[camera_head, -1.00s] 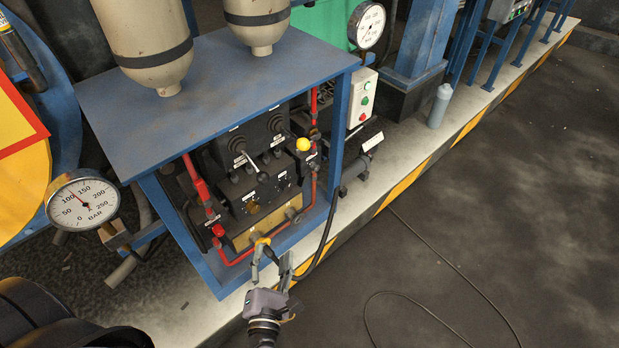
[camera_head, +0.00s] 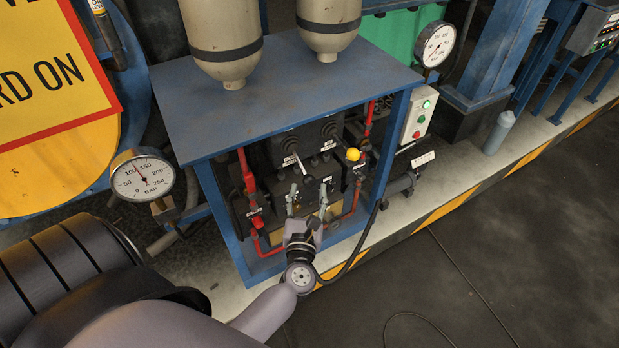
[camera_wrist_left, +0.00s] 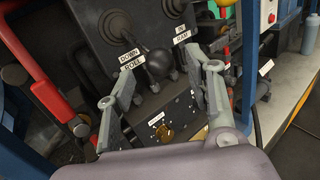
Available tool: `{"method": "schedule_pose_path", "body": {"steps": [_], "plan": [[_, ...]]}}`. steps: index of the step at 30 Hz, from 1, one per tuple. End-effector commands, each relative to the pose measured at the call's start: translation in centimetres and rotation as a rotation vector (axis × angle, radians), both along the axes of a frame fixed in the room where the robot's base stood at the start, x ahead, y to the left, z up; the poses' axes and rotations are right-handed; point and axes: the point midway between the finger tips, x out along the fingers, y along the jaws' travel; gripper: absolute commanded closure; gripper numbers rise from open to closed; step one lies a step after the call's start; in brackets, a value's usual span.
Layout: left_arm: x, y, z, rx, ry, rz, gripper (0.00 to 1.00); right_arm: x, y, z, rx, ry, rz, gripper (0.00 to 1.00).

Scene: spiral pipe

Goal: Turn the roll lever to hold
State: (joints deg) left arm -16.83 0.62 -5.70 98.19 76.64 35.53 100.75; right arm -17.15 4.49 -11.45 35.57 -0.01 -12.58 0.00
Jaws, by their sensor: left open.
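A lever with a black ball knob (camera_wrist_left: 158,62) stands out from the dark control block in the left wrist view. White labels (camera_wrist_left: 130,57) flank it; one reads DOWN, and the others are hard to read. The same knob shows in the head view (camera_head: 308,180). My left gripper (camera_head: 307,193) is open and empty in front of the block, with its fingertips just below the knob. In the left wrist view the knob appears between the two fingertips (camera_wrist_left: 163,70); I cannot tell whether they touch it. My right gripper is not in view.
The blue frame (camera_head: 200,200) with its top plate surrounds the block. Red pipes (camera_head: 246,175) and a yellow knob (camera_head: 353,154) flank it. A brass knob (camera_wrist_left: 163,133) sits below the lever. A pressure gauge (camera_head: 143,176) stands left. The floor at right is mostly clear.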

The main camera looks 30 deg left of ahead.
Motion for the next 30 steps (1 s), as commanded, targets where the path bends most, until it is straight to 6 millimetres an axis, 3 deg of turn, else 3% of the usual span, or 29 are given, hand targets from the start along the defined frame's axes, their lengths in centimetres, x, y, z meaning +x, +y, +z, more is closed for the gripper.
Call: {"method": "schedule_pose_path", "body": {"steps": [7, 20, 30], "plan": [[3.2, 1.8, 0.1, 0.0, -0.001, -0.001, 0.52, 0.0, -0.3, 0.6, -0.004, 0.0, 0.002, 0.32], [4.0, 2.2, 0.0, 0.0, 0.0, 0.0, 0.52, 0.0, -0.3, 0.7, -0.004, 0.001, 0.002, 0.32], [4.0, 2.1, 0.0, 0.0, 0.0, -0.001, 0.75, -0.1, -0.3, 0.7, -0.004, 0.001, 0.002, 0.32]]}}
